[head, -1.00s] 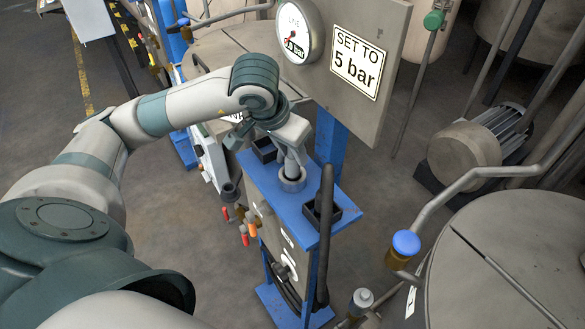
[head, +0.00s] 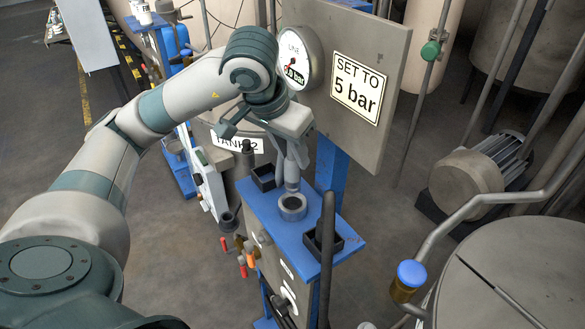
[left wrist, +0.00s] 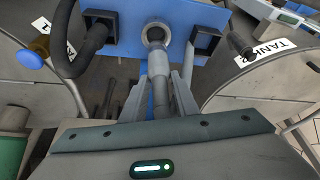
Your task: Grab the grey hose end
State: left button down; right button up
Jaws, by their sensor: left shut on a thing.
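My left gripper (head: 292,160) is shut on the grey hose end (head: 291,178), above the blue stand (head: 270,212). The hose end points down at the round grey socket (head: 292,207) on the stand's top. I cannot tell whether its tip is clear of the socket. In the left wrist view the grey hose end (left wrist: 158,88) lies between both fingers (left wrist: 162,90), in line with the socket (left wrist: 156,36). My right gripper is not in view.
A black hose (head: 327,240) stands in a black square holder on the stand's right. Another black square holder (head: 262,178) is at the left. The panel with the gauge and "SET TO 5 bar" sign (head: 358,87) stands close behind. A blue-capped valve (head: 411,273) is at right.

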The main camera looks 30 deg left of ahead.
pick_arm(q)
jog(key=shift+r, duration=1.25)
jog(key=shift+a, duration=0.1)
